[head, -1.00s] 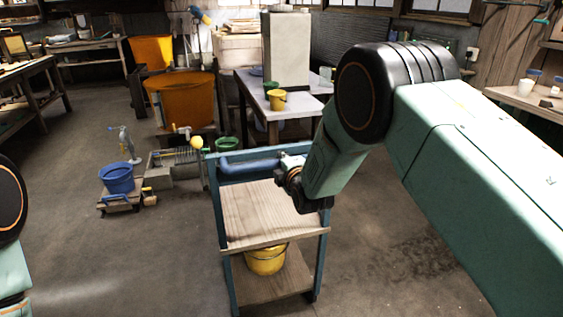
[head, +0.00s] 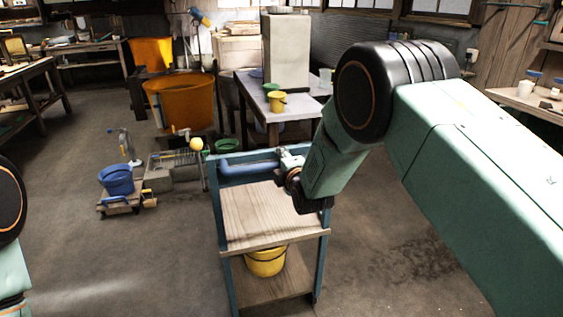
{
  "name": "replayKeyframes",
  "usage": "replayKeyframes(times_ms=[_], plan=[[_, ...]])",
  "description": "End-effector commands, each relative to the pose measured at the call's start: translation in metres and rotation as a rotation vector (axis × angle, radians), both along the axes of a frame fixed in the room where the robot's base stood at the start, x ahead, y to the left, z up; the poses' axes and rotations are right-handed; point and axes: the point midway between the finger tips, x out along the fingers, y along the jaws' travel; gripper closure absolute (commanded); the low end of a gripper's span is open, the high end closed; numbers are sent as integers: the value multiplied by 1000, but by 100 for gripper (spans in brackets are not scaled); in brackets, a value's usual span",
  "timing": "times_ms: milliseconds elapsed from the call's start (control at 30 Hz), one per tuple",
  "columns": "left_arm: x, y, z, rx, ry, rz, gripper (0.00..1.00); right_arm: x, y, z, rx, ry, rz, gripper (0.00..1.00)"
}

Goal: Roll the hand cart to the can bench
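The hand cart (head: 262,217) stands in front of me, with a blue frame, two wooden shelves and a blue push handle (head: 245,165) at its far top edge. A yellow bucket (head: 266,261) sits on its lower shelf; the upper shelf is bare. My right gripper (head: 288,166) is at the right part of the handle and appears closed around it; its fingertips are partly hidden. My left gripper is out of view; only part of my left arm shows at the left edge. I cannot tell which bench is the can bench.
A table (head: 250,92) beyond the cart bears a grey block and a yellow pot (head: 277,101). An orange tub (head: 180,101), a low trolley with a blue bucket (head: 116,181) and a green bucket (head: 226,146) stand left. A bench (head: 515,101) with white cups is at right. Floor left of the cart is open.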

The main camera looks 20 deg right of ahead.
Motion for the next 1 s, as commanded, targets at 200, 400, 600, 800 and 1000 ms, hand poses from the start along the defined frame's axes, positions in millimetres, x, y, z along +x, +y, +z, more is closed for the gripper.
replayKeyframes(times_ms=[200,400,600,800,1000], plan=[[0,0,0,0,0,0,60,0,0,-2,0,4,0,56],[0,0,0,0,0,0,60,-3,0,-2,0,6,0,56],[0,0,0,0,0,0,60,-24,-1,2,-1,7,0,56],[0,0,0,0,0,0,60,-53,-2,8,0,8,0,56],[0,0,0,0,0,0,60,-83,-3,14,-1,6,0,56]])
